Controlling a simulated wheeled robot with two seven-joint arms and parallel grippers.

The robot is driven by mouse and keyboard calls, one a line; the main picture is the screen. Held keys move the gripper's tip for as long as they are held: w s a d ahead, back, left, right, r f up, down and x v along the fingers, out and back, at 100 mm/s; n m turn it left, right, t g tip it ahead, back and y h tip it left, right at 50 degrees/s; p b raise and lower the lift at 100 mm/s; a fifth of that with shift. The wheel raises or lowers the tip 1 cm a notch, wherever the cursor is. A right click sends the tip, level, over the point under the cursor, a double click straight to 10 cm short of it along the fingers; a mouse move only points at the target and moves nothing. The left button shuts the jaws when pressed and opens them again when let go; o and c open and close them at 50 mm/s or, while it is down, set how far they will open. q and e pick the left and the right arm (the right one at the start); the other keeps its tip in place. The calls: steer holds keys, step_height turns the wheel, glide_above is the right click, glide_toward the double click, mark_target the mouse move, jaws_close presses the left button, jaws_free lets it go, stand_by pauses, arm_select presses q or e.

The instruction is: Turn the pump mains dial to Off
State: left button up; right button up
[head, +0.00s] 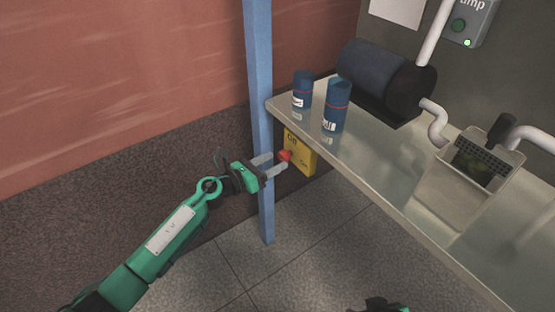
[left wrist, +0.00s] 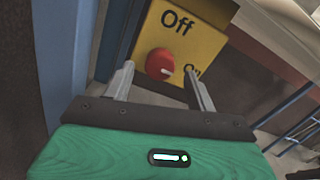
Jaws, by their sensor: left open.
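The pump mains dial (head: 285,155) is a red knob on a yellow box (head: 301,157) below the table edge, beside the blue post. In the left wrist view the red dial (left wrist: 159,64) has a white mark pointing to the right, toward the "On" label; "Off" is printed above it on the yellow box (left wrist: 205,38). My left gripper (head: 276,163) is open, with its fingers at the dial. In the left wrist view the fingers (left wrist: 161,82) are spread to either side, just below the knob; I cannot tell whether they touch it. A small green part of my right arm shows at the bottom edge.
A blue post (head: 260,100) stands close beside my left gripper. The table (head: 390,165) holds two blue cans (head: 336,105), a dark cylindrical pump (head: 385,80) and a hopper (head: 470,175). A grey pump switch box (head: 470,22) is on the wall. The floor below is clear.

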arm_select(q)
steer(key=shift+x, duration=1.15)
steer(key=c, duration=1)
